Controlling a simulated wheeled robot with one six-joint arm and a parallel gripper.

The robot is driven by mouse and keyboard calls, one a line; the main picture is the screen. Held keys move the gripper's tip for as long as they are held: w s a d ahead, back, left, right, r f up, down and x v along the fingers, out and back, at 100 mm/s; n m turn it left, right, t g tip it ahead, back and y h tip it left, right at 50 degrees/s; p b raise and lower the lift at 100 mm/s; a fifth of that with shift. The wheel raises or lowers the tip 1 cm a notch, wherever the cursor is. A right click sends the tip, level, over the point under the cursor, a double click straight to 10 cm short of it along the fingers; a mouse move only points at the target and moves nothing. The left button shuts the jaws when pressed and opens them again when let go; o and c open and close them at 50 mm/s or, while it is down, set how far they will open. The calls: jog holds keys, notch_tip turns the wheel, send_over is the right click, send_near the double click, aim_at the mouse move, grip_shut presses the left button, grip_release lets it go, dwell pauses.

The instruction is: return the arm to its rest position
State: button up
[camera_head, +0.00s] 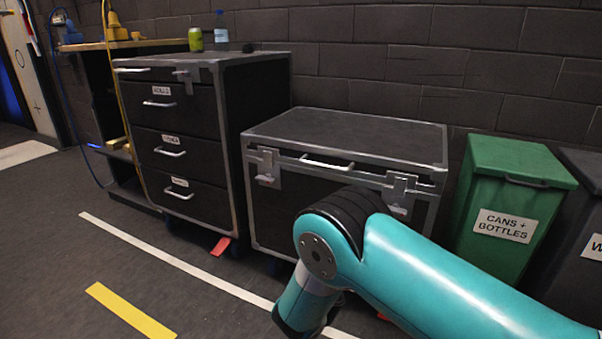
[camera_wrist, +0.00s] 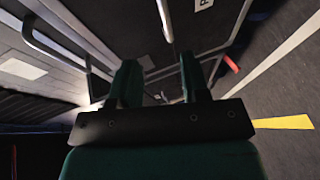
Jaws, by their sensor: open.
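My teal arm reaches in from the lower right of the head view, bent at a dark joint, with its forearm pointing down in front of the low black case (camera_head: 345,130). The gripper itself is hidden in the head view. In the wrist view my gripper (camera_wrist: 160,85) shows two dark green fingers spread apart, with nothing between them. Beyond the fingers are black panels with metal edges and handles. I cannot tell how far the fingers are from these.
A black drawer cabinet (camera_head: 185,135) stands left of the case, with a green can (camera_head: 195,39) and a bottle (camera_head: 221,27) on top. A green bin (camera_head: 506,195) labelled "CANS + BOTTLES" stands at the right. The floor at the lower left, with a yellow strip (camera_head: 130,310), is clear.

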jog(key=s+d+r+m+g, duration=0.3)
jog(key=r+m+g, duration=0.1)
jog(key=r, duration=0.2)
jog(key=s+d+r+m+g, duration=0.3)
jog(key=d+r+m, duration=0.1)
jog(key=r+m, duration=0.15)
jog(key=s+r+n+g+y, duration=0.1)
jog(key=s+r+g+y, duration=0.3)
jog(key=s, duration=0.6)
jog(key=s+r+g+p, duration=0.1)
jog(key=s+r, duration=0.6)
jog(key=s, duration=0.4)
jog(key=s+r+n+g+y, duration=0.1)
jog(key=s+r+g+y, duration=0.3)
jog(key=s, duration=0.6)
notch_tip(320, 180, up, 36)
jog(key=h+p, duration=0.2)
jog(key=p, duration=3.3)
jog(key=shift+w+d+r+m+t+p, duration=0.2)
jog(key=shift+w+m+t+p, duration=0.1)
jog(key=shift+m+t, duration=0.1)
jog(key=shift+a, duration=0.1)
